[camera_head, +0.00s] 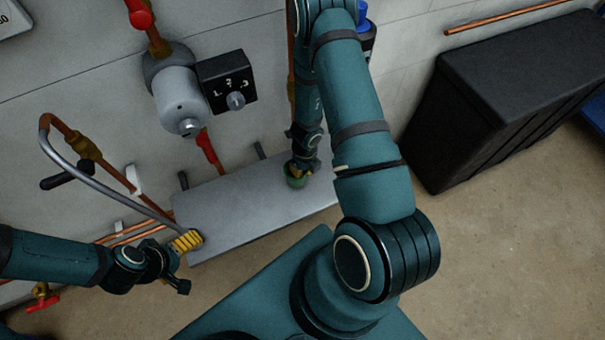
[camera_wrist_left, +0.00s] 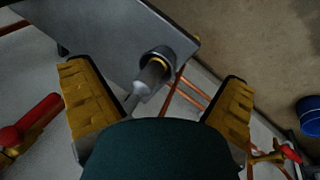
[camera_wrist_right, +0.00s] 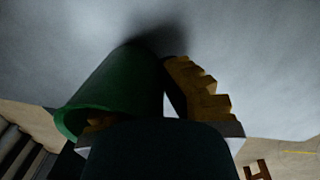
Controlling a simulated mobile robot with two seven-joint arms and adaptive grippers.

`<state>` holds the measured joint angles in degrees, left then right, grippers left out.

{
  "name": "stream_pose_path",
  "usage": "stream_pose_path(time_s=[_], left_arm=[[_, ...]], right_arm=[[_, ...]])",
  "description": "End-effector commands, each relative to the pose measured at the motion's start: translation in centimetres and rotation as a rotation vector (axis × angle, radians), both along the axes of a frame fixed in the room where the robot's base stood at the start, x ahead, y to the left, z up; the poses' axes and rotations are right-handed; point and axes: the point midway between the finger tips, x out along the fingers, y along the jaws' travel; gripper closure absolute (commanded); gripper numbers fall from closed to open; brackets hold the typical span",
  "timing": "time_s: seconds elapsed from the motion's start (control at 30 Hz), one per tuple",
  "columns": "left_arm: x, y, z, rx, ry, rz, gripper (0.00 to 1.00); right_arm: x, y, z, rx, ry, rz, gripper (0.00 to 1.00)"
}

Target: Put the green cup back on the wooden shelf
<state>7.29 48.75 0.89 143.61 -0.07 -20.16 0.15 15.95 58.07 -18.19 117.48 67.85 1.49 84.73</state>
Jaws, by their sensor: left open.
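The green cup (camera_head: 295,182) is at the grey panel's right part in the head view, at the end of my right arm. In the right wrist view the green cup (camera_wrist_right: 115,88) is large, its mouth toward the camera and its far end close to the pale surface; I cannot tell if it touches. My right gripper (camera_wrist_right: 160,95) has one finger inside the cup and one against its outside, shut on its wall. My left gripper (camera_head: 187,240) is open near the panel's left end; its spread fingers also show in the left wrist view (camera_wrist_left: 158,88). I see no wooden shelf.
The grey panel (camera_head: 235,212) juts from the wall. A grey bent pipe (camera_head: 110,170) reaches down toward my left gripper.

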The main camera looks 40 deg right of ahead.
Motion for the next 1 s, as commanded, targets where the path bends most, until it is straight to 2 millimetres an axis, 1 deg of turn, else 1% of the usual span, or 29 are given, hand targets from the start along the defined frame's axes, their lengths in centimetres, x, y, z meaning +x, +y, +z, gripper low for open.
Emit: stream_pose_path(time_s=[0.03, 0.07, 0.3, 0.43, 0.47, 0.5, 0.53, 0.87, 0.93, 1.0], left_arm=[[0.1, 0.0, -0.5, 0.0, -0.001, 0.0, 0.0], [0.1, 0.0, -0.5, 0.0, -0.002, 0.001, 0.0], [0.1, 0.0, -0.3, 0.0, -0.002, 0.001, 0.0], [0.1, 0.0, -0.7, 0.0, -0.003, 0.001, 0.0], [0.1, 0.0, -0.6, 0.0, -0.003, 0.001, 0.0], [0.1, 0.0, -0.6, 0.0, -0.003, 0.001, 0.0], [0.1, 0.0, -0.6, 0.0, -0.003, 0.001, 0.0], [0.1, 0.0, -0.5, 0.0, -0.003, 0.001, 0.0], [0.1, 0.0, -0.2, 0.0, -0.002, 0.001, 0.0], [0.0, 0.0, 0.3, 0.0, 0.0, 0.0, 0.0]], right_arm=[[0.0, 0.0, -0.8, 0.001, -0.001, -0.002, 1.0], [0.0, 0.0, -0.9, 0.0, -0.001, -0.001, 1.0], [0.1, 0.0, -0.7, 0.0, -0.002, 0.001, 1.0], [0.0, 0.0, -1.1, 0.0, -0.001, 0.001, 1.0], [0.0, 0.0, -1.0, 0.0, -0.001, 0.001, 0.89], [0.0, 0.0, -1.0, 0.0, -0.001, 0.001, 0.75], [0.0, 0.0, -1.0, 0.0, -0.001, 0.001, 0.66], [0.0, 0.0, -0.9, 0.0, -0.001, 0.001, 0.66], [0.1, 0.0, -0.5, 0.0, -0.001, 0.001, 0.66], [0.1, -0.1, 0.4, -0.002, -0.002, 0.003, 0.66]])
